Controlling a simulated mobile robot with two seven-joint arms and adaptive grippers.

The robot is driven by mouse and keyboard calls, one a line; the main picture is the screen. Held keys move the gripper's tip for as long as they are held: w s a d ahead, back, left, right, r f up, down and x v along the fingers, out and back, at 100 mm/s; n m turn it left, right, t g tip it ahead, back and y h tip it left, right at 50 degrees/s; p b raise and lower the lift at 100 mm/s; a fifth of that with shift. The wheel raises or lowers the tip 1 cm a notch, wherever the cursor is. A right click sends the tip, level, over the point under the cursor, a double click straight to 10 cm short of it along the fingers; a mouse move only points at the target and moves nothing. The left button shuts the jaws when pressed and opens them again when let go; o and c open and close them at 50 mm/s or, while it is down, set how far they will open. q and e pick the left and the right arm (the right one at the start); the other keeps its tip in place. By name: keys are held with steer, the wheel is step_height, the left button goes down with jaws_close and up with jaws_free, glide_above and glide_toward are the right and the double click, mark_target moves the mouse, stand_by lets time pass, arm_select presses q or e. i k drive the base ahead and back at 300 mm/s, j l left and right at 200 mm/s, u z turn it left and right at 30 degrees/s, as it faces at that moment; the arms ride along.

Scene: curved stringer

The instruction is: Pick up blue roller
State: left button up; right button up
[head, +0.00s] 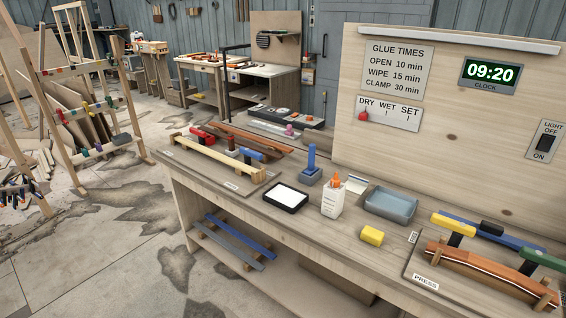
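A blue upright piece (311,157), which looks like the blue roller's handle, stands in a grey-blue block-like holder (311,176) on the wooden workbench (240,212). Its lower end is hidden in the holder. It stands behind a black-framed white pad (286,197) and to the left of a white glue bottle (332,199) with an orange tip. Neither of my grippers is in view.
A grey-blue tray (390,205) and a yellow block (372,236) lie right of the bottle. A clamped curved strip (490,272) sits at the right end, a wooden form (215,157) at the left. An upright panel (450,120) backs the bench.

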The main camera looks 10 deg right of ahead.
mark_target(311, 170)
steer(key=i+j+z, duration=0.1)
steer(key=z, duration=0.25)
steer(key=j+z, duration=0.1)
steer(key=z, duration=0.25)
steer(key=i+j+z, duration=0.1)
steer(key=z, duration=0.25)
steer(key=i+j+z, duration=0.1)
steer(key=j+z, duration=0.15)
steer(key=j, duration=0.3)
steer(key=j+z, duration=0.2)
steer(key=j, duration=0.4)
